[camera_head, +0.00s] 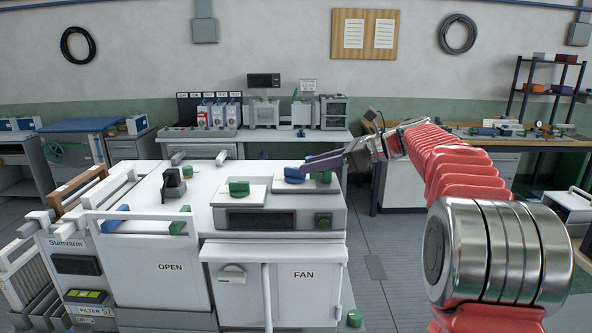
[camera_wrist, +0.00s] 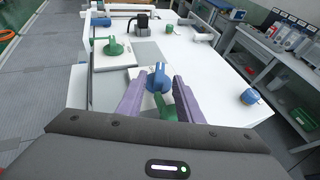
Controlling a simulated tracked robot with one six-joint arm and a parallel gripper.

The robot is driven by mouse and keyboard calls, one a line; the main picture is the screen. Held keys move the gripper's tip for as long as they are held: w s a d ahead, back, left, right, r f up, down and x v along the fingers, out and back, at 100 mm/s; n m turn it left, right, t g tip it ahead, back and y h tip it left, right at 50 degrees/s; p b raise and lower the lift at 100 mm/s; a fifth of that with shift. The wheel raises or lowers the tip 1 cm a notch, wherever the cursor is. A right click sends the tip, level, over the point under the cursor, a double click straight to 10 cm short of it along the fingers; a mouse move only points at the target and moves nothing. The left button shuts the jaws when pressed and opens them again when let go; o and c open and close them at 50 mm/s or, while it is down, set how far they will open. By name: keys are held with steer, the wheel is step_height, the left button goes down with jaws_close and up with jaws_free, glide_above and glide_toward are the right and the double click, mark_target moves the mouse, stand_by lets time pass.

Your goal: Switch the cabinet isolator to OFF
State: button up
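A white cabinet (camera_head: 180,225) carries several rotary handles on its top, and no isolator or OFF label is readable. A black switch on a dark base (camera_head: 173,185) stands at the left of the top; it also shows at the far end in the wrist view (camera_wrist: 142,24). A blue handle (camera_head: 294,174) and a green handle (camera_head: 321,176) share a plate at the right. My gripper (camera_head: 310,164) is open and empty above them. In the wrist view its purple fingers are apart, with the blue handle (camera_wrist: 158,77) by the fingertips and the green one (camera_wrist: 167,111) lower down; contact is unclear.
Another green handle (camera_head: 239,188) sits on the middle plate. White rails (camera_head: 135,216) stand over the OPEN section.

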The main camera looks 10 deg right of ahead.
mark_target(295, 168)
steer(key=x, duration=0.6)
steer(key=shift+a, duration=0.1)
steer(key=shift+c, duration=0.4)
jaws_close()
